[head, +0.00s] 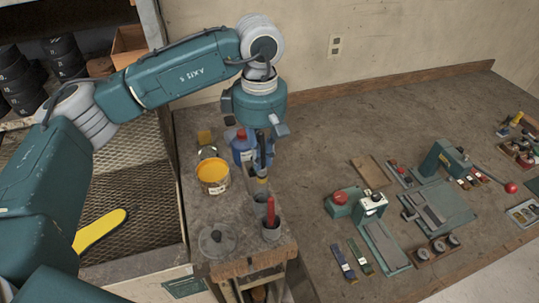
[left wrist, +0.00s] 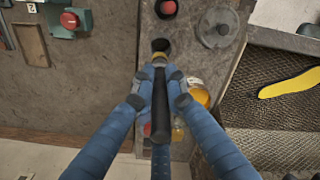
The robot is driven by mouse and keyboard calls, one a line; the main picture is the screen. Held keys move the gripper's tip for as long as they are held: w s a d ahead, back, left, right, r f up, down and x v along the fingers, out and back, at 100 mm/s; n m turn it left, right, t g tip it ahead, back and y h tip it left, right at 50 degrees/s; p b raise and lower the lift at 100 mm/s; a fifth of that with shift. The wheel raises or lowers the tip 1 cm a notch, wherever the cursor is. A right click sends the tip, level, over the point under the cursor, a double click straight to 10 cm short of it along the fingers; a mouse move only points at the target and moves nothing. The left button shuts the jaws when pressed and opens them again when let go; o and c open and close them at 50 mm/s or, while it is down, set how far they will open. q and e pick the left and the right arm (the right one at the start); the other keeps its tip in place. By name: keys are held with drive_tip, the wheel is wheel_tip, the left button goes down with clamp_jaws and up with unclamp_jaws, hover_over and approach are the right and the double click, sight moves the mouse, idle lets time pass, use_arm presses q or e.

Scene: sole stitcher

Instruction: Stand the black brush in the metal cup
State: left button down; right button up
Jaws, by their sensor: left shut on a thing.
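My left gripper (head: 262,168) is shut on the black brush (left wrist: 160,105) and points downward. The brush is roughly upright, with its pale tip (head: 262,184) at the bottom. A metal cup (head: 261,205) is directly below the tip; its dark opening shows just past the tip in the left wrist view (left wrist: 161,45). I cannot tell whether the tip is above the rim or just inside it. A second metal cup (head: 271,233) stands in front, with a red-handled tool (head: 270,212) upright in it. My right gripper is out of view.
An open yellow pot (head: 212,176) and a blue bottle (head: 243,148) stand behind the cups. A grey round lid (head: 217,241) lies to the front left. A workbench (head: 320,130) with presses and small tools extends right. A yellow sole (head: 100,231) lies on the mesh at left.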

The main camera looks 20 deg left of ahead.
sight(261, 182)
use_arm(q)
drive_tip(key=shift+a+f, duration=0.4)
drive_tip(key=shift+f, duration=0.05)
drive_tip(key=shift+f+b, duration=0.3)
drive_tip(key=shift+d+f, duration=0.1)
drive_tip(key=shift+f, duration=0.15)
drive_tip(key=shift+d+f+b, duration=0.25)
drive_tip(key=shift+f+b, duration=0.15)
drive_tip(key=shift+f, duration=0.75)
drive_tip(key=shift+a+f+b, duration=0.15)
drive_tip(key=shift+f+b, duration=0.45)
drive_tip(key=shift+f, duration=1.1)
drive_tip(key=shift+f+b, duration=0.45)
drive_tip(key=shift+f, duration=0.45)
drive_tip(key=shift+f+b, duration=0.7)
drive_tip(key=shift+b, duration=0.15)
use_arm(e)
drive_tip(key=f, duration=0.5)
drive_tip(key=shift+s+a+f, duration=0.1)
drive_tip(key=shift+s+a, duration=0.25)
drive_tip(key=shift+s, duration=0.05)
